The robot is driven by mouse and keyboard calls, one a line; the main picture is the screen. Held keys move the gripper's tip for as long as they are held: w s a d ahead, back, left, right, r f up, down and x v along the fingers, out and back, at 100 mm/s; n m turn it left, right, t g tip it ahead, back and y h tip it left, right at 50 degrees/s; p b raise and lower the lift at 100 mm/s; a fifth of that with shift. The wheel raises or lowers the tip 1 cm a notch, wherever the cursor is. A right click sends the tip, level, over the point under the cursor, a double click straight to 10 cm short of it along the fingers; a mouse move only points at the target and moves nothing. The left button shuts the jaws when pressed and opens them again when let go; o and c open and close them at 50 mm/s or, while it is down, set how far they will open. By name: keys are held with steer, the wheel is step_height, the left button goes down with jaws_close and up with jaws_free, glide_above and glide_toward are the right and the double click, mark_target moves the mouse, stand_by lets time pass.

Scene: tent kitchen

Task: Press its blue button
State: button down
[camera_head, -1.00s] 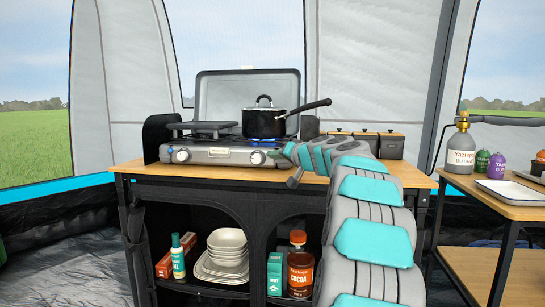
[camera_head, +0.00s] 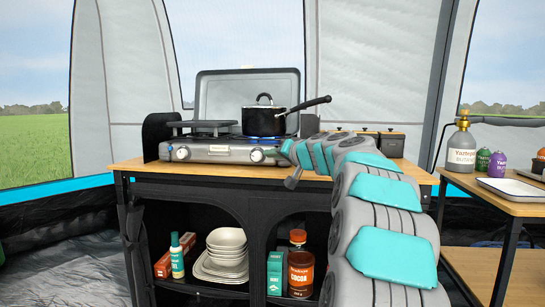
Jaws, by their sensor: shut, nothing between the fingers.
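The grey camping stove (camera_head: 220,154) stands on the wooden counter with its lid raised behind. It has a round knob at each front end, the left one (camera_head: 182,153) and the right one (camera_head: 257,156). Blue shows at the burners and at the stove's left end. My gripper (camera_head: 272,153) is small in view, shut and empty, at the stove's front right beside the right knob. I cannot tell whether it touches the stove.
Dark canisters (camera_head: 390,143) stand on the counter behind my arm. The shelves below hold stacked bowls (camera_head: 227,246), bottles and a cocoa jar (camera_head: 301,272). A side table (camera_head: 500,203) at right carries a gas bottle (camera_head: 461,143) and a tray. The counter's front left is clear.

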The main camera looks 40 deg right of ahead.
steer(key=shift+s+a+b, duration=0.35)
steer(key=shift+s+a, duration=0.4)
steer(key=shift+a, duration=0.05)
steer(key=a+f+n+g+y+p, duration=0.15)
steer(key=a+f, duration=0.25)
steer(key=a, duration=0.5)
steer(key=a+f+n+g+y, duration=0.1)
steer(key=a+f+g+y, duration=0.2)
steer(key=a, duration=0.5)
steer(key=s+a+f+n+g+y+p, duration=0.1)
steer(key=s+a+f+g, duration=0.1)
steer(key=s+a+f, duration=0.55)
steer(key=s+a+f+n+g+p, duration=0.1)
steer(key=s+a+f+n+g, duration=0.3)
steer(key=a, duration=0.6)
steer(key=s+a+f+g, duration=0.4)
steer(key=s+a+f, duration=0.2)
steer(key=s+f, duration=0.5)
steer(key=s+d+f+g+h+p, duration=0.1)
steer(key=s+f+g+h, duration=0.1)
steer(key=s, duration=0.7)
steer(key=s+d+f+g+h+p, duration=0.1)
steer(key=s+f+h, duration=0.1)
steer(key=s, duration=0.8)
steer(key=shift+d+n+g, duration=0.35)
